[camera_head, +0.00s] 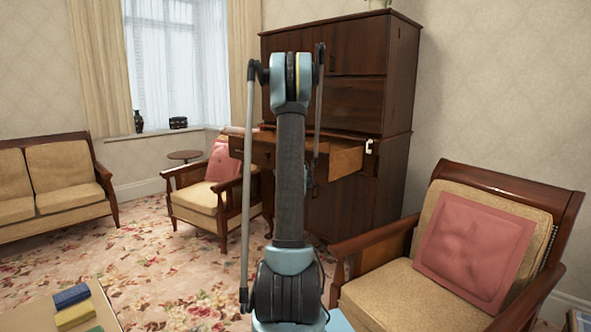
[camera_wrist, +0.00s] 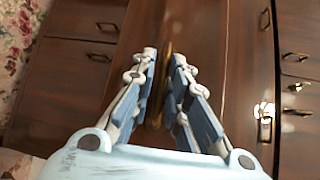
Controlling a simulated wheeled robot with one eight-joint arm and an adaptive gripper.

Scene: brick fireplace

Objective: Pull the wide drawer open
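The wide drawer (camera_head: 345,161) is in the dark wooden cabinet (camera_head: 350,104) and stands well out from its front. Its light wooden side shows to the right of my arm. My gripper is hidden behind my arm in the head view. In the wrist view my gripper (camera_wrist: 166,56) points at a brown wooden front, its fingers partly spread with a gap between them. A thin brass strip (camera_wrist: 168,47), perhaps a handle, shows in the gap. I see no clear contact with it.
An armchair with a pink cushion (camera_head: 474,250) stands close on the right. Another armchair (camera_head: 205,190) stands left of the cabinet. A sofa (camera_head: 50,180) is at far left. A table with coloured blocks (camera_head: 72,305) is at front left. Floral carpet (camera_head: 150,250) lies clear between.

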